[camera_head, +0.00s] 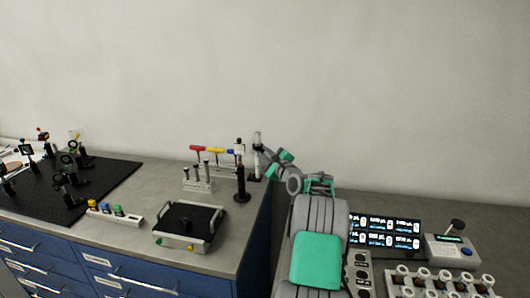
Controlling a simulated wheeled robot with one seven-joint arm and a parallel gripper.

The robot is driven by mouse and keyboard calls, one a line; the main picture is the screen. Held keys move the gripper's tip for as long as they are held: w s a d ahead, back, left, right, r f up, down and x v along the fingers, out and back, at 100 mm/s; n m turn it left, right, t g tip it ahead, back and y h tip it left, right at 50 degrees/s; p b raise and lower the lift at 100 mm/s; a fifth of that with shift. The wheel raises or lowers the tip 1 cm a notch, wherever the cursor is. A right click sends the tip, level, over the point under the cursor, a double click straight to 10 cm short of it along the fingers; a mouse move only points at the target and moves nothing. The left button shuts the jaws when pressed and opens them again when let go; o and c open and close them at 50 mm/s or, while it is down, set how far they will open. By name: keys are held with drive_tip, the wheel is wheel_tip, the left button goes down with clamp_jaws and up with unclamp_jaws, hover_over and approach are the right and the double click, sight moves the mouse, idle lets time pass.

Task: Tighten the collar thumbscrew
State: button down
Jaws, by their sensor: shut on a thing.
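My arm reaches from the lower middle up to the bench's right rear corner. My gripper (263,151) is there, small and partly lost against my grey and green wrist. It is beside a slim upright post (257,137), pale at the top and dark below, and appears to touch it. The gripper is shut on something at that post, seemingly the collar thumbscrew. The thumbscrew and collar are too small and too hidden to make out singly. A second black post (241,180) with a round base stands just to the left.
A rack (198,185) with red, yellow and blue T-handled tools stands left of the posts. A black-topped tray (188,222) lies in front. A black optics board (100,175) is at left. Displays (385,233), a grey device (450,250) and a vial rack (440,285) fill the right.

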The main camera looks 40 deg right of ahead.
drive_tip(key=shift+m, duration=0.3)
drive_tip(key=c, duration=1.4)
unclamp_jaws()
drive_tip(key=shift+s, duration=0.1)
drive_tip(key=b+v, duration=0.2)
drive_tip(key=v, duration=0.5)
drive_tip(key=shift+s, duration=0.35)
drive_tip(key=shift+f, duration=0.1)
